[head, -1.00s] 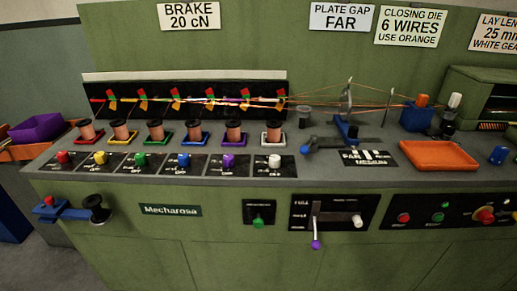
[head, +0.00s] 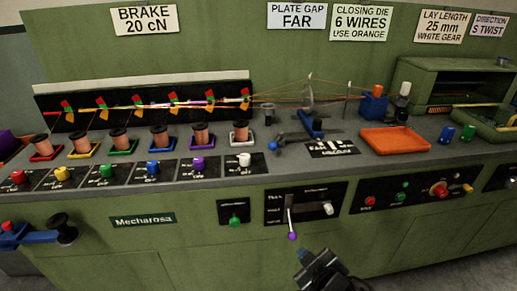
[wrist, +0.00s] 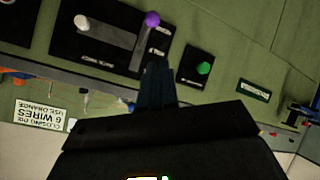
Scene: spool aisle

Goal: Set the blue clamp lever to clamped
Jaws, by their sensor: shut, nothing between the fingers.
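A lever with a blue ball end (head: 272,145) lies low on the bench top, left of a blue bracket (head: 317,127) that carries an upright plate. A small black-and-white plate (head: 333,149) with markings too small to read lies in front of it. The lever's exact setting cannot be read. My gripper (head: 305,256) is at the bottom centre of the head view, below and in front of the lever, apart from it. In the wrist view my gripper (wrist: 154,72) is shut and empty, in front of the cabinet face.
A purple-ended lever (head: 291,235) hangs on a black front panel near my gripper. A green knob (head: 234,221) is left of it. An orange tray (head: 394,140) sits right of the blue lever. Copper spools (head: 159,135) and coloured knobs fill the bench's left. Thin wires run above the bracket.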

